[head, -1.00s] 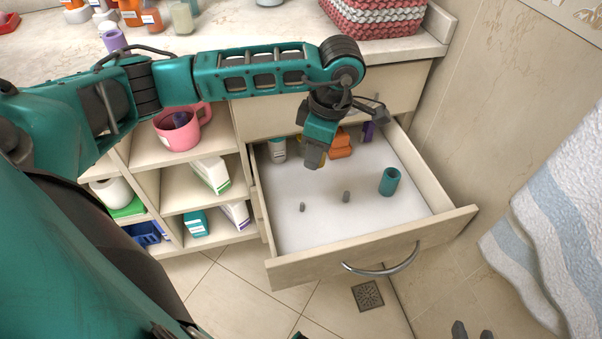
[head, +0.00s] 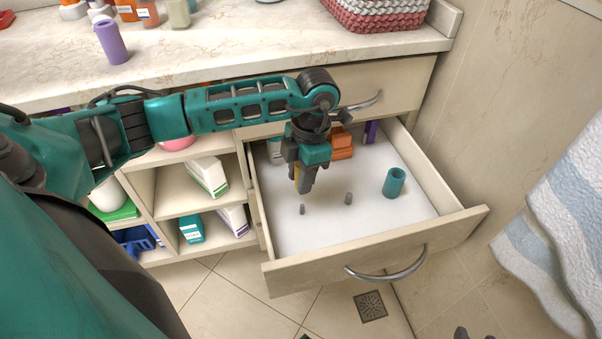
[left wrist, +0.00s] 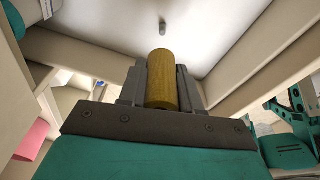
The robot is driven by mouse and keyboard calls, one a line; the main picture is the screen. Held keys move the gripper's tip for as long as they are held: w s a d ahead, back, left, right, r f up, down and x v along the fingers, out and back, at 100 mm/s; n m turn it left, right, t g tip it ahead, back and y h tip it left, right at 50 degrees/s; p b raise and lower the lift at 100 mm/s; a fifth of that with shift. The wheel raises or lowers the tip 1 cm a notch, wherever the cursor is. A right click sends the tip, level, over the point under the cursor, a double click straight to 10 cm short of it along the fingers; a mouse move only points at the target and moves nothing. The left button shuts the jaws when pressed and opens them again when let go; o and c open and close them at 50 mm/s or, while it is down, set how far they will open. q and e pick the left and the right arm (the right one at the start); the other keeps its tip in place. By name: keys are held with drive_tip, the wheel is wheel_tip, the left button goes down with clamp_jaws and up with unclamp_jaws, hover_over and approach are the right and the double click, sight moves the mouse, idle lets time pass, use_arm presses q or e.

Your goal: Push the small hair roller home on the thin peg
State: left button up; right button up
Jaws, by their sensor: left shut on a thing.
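My left gripper (head: 304,188) is shut on the small yellow hair roller (left wrist: 162,80), which stands out between the fingers in the left wrist view. In the head view only a sliver of the roller (head: 296,175) shows. The gripper points down over the open drawer (head: 330,228), above and slightly behind the thin peg (head: 302,209). The roller appears apart from the peg. A peg also shows beyond the roller in the left wrist view (left wrist: 162,27). A thicker peg (head: 348,198) stands to the right. Two dark tips of my right gripper (head: 474,334) show apart at the bottom edge.
A teal roller (head: 394,183) stands in the drawer's right part. Orange items (head: 341,143) and a purple item (head: 370,131) are at its back. The drawer's front wall (head: 375,250) and side walls bound the space. Shelves with boxes (head: 208,175) stand to the left.

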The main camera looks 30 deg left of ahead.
use_arm(q)
drive_tip(key=shift+f+b, duration=1.9)
drive_tip(key=shift+f, duration=0.95)
drive_tip(key=shift+f+b, duration=1.7)
drive_tip(key=shift+f, duration=0.6)
drive_tip(key=o, duration=1.1)
